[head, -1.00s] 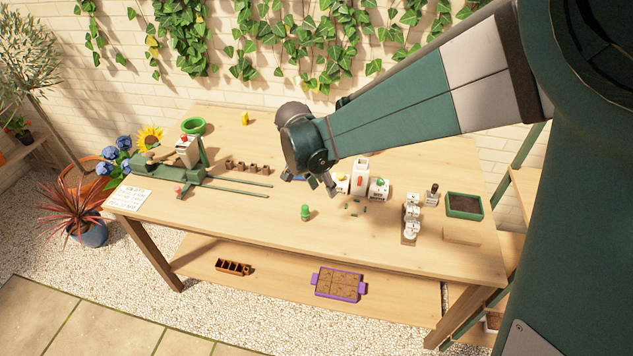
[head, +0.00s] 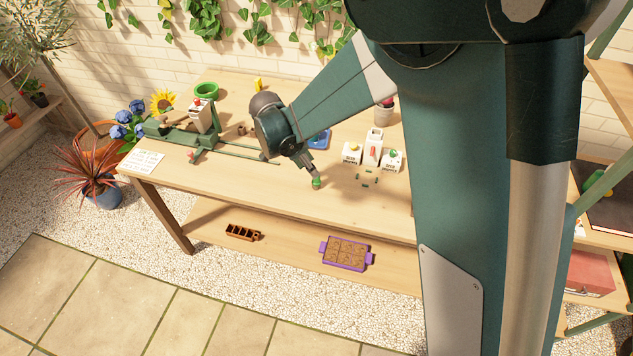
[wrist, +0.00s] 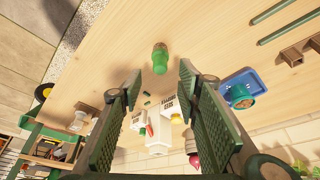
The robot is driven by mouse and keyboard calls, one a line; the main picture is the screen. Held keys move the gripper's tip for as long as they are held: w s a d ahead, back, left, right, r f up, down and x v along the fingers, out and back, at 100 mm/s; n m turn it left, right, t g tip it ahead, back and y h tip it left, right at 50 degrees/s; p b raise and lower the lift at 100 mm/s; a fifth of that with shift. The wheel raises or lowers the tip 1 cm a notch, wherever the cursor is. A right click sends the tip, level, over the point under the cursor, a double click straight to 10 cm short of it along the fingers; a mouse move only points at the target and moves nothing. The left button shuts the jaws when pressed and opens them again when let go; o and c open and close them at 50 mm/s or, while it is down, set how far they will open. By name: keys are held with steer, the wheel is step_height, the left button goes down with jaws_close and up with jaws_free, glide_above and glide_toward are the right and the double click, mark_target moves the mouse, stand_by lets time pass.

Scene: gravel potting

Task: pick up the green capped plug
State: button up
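Whether a finger touches the plug cannot be told.
White dispenser blocks (head: 372,148) stand right of the plug, with several small green pieces (head: 368,180) before them. A blue tray (head: 319,139) lies behind my gripper. Green rails (head: 240,150) run to the left. The table front beside the plug is clear.

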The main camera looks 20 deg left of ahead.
mark_target(316, 181)
steer(key=shift+f, duration=0.1)
steer(key=shift+x, duration=1.2)
steer(key=shift+f, duration=0.1)
steer(key=shift+b+x, duration=0.5)
steer(key=shift+x, duration=2)
steer(key=shift+c, duration=0.6)
steer(key=c, duration=0.6)
